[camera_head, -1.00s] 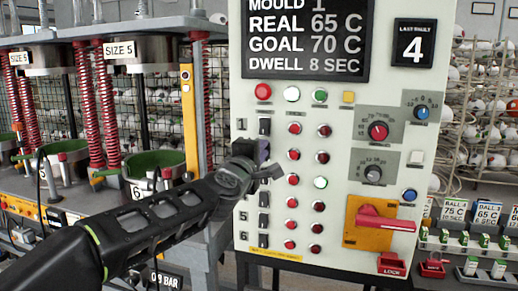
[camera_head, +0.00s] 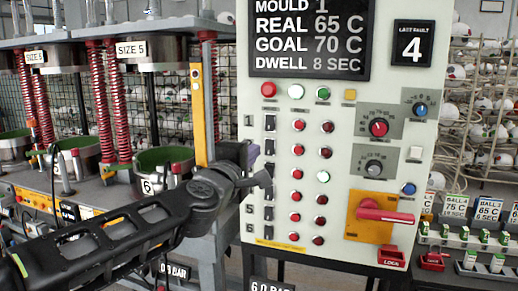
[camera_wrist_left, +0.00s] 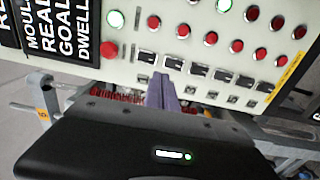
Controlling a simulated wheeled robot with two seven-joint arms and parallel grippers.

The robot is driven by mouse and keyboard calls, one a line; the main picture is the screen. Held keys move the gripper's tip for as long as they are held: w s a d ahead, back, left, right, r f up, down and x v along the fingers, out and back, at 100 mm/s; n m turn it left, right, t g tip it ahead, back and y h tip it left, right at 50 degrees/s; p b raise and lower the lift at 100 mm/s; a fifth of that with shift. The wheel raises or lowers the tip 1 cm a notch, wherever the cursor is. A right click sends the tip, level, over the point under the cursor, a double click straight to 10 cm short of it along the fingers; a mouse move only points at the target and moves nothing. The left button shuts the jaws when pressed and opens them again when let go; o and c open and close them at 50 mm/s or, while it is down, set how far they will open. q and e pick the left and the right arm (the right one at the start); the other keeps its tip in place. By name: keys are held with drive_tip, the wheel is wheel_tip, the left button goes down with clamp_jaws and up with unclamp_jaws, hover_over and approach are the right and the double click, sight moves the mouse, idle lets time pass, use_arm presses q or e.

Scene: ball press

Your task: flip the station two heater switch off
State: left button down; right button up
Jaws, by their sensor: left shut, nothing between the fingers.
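The white control panel (camera_head: 345,130) carries a column of black rocker switches beside printed numbers. The station two switch (camera_head: 270,147) is second from the top; its number is hidden behind my gripper. In the left wrist view the same switch (camera_wrist_left: 173,62) is just beyond the fingertips. Whether it is tipped on or off is too small to tell. My left gripper (camera_head: 253,155) is shut and empty, its purple fingers just left of that switch. The fingers also show in the left wrist view (camera_wrist_left: 164,80), seemingly apart from the panel. My right gripper is not in view.
The station one switch (camera_head: 270,122) is close above. Red lamps run in two columns beside the switches, with a lit pale green lamp (camera_head: 323,176) in the third row. A red-handled main switch (camera_head: 385,212) is lower right. The press frame (camera_head: 200,110) stands left of the panel.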

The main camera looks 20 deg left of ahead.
use_arm(q)
drive_tip(key=shift+s+a+r, duration=0.1)
drive_tip(key=shift+s+r, duration=0.1)
drive_tip(key=shift+s, duration=1.4)
drive_tip(key=w+d+f+m+g+h, duration=0.1)
drive_tip(key=d+f+m+g, duration=0.3)
drive_tip(key=f, duration=0.8)
drive_tip(key=w+d+f+m+h, duration=0.15)
drive_tip(key=f+m, duration=0.35)
drive_tip(key=f, duration=0.6)
drive_tip(key=s+d+f+m+g, duration=0.2)
drive_tip(key=s+f, duration=0.1)
drive_tip(key=f, duration=0.7)
drive_tip(key=s+d+f+m+g, duration=0.1)
drive_tip(key=s+f+m+g, duration=0.15)
drive_tip(key=f, duration=0.75)
drive_tip(key=s+d+f+m+g, duration=0.2)
drive_tip(key=s+f+g, duration=0.7)
drive_tip(key=s+f, duration=1.9)
drive_tip(key=shift+s+d, duration=0.45)
drive_tip(key=shift+d, duration=0.25)
